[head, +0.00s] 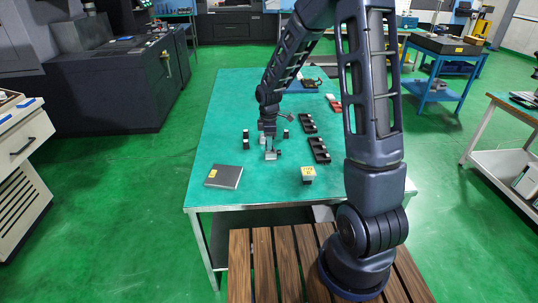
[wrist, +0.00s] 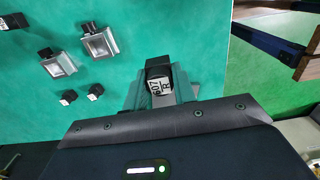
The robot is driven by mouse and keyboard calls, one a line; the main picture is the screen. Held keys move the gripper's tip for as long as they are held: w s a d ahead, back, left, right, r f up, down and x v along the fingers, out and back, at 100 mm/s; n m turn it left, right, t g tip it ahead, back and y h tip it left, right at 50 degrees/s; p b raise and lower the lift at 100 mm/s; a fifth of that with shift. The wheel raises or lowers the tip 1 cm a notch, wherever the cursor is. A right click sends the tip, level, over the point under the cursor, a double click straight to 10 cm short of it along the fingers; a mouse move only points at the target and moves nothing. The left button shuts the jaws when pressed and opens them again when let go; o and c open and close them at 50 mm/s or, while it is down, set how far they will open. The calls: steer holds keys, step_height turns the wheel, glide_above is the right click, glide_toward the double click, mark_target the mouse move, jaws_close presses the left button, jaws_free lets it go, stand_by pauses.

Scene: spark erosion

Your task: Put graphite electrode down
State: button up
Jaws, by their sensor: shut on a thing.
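In the wrist view, my gripper (wrist: 163,92) is shut on a dark block with a white label reading 607 and R (wrist: 159,85), which looks like the graphite electrode. The green tabletop (wrist: 200,40) lies under it; I cannot tell whether the block touches it. In the head view, my gripper (head: 269,140) is low over the middle of the green table (head: 225,115), among small dark and silver pieces. The held electrode is too small there to make out clearly.
Silver holders with dark parts (wrist: 102,43) and small dark blocks with white faces (wrist: 68,97) stand left of the gripper in the wrist view. Dark racks (head: 319,150), a yellow-topped block (head: 308,174) and a grey plate (head: 223,176) lie around.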

step_height(320, 180, up, 4)
steer(key=shift+r, duration=0.15)
steer(key=shift+a+r, duration=0.25)
steer(key=shift+r, duration=0.25)
steer(key=w+a+r, duration=0.1)
steer(key=a, duration=1.1)
glide_above(218, 176)
step_height(218, 176, down, 19)
steer(key=shift+w, duration=0.1)
steer(key=shift+f, duration=0.1)
steer(key=o, duration=1)
